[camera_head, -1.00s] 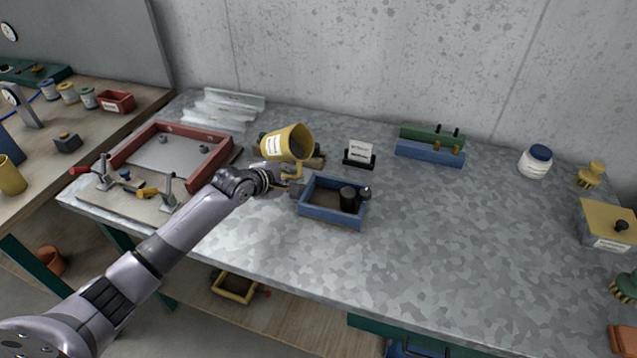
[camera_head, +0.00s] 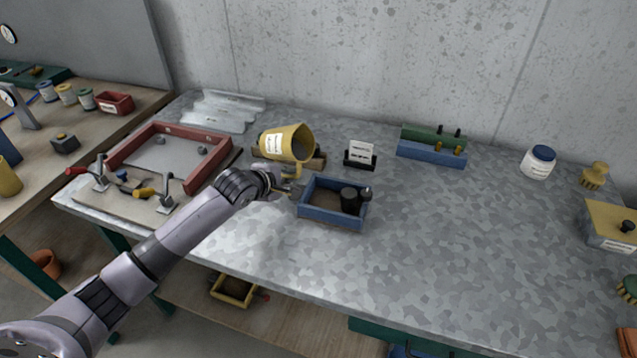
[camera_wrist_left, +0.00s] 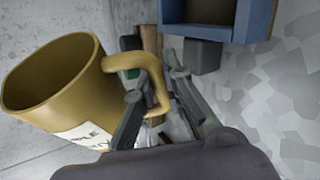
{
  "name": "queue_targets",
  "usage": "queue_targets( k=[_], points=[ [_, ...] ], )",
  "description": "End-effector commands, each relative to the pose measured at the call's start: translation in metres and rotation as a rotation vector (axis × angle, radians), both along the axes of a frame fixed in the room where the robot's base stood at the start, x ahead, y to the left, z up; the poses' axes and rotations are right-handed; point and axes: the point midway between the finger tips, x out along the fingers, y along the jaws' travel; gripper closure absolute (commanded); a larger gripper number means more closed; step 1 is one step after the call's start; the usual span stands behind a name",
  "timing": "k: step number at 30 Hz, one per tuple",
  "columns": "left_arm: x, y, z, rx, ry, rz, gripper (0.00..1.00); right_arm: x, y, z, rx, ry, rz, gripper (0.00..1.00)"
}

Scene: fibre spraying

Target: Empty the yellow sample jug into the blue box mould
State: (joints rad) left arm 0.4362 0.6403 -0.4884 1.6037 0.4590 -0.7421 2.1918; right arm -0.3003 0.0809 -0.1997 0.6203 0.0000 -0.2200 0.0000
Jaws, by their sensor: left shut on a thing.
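The yellow sample jug (camera_head: 285,145) is held tilted well over, its mouth facing right, above the table just behind and left of the blue box mould. In the left wrist view the jug (camera_wrist_left: 60,85) has its handle between the fingers. My left gripper (camera_head: 292,188) is shut on that handle; its fingers (camera_wrist_left: 160,95) show in the wrist view. The blue box mould (camera_head: 330,220) sits on the metal table with a black cylinder inside at its right. A corner of the mould (camera_wrist_left: 222,30) shows in the wrist view. No stream from the jug is visible. My right gripper is not in view.
A red frame (camera_head: 190,178) with clamps lies to the left. A small card holder (camera_head: 360,155) stands behind the mould, with green and blue blocks (camera_head: 430,150) further right. A white jar (camera_head: 538,162) stands at right. The table's front middle is clear.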

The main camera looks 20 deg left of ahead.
Motion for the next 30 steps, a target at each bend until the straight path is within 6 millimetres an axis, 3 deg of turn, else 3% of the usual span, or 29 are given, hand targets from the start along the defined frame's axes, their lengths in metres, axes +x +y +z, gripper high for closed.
queue_targets(
  k=[14, 30],
  points=[
    [0.0018, 0.0022, 0.0043, 0.061, -0.029, 0.0, 1.0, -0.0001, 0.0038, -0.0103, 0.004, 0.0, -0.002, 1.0],
    [0.0003, -0.0012, 0.0007, 0.117, -0.05, 0.003, 1.0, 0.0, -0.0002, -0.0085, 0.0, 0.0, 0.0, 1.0]
  ],
)
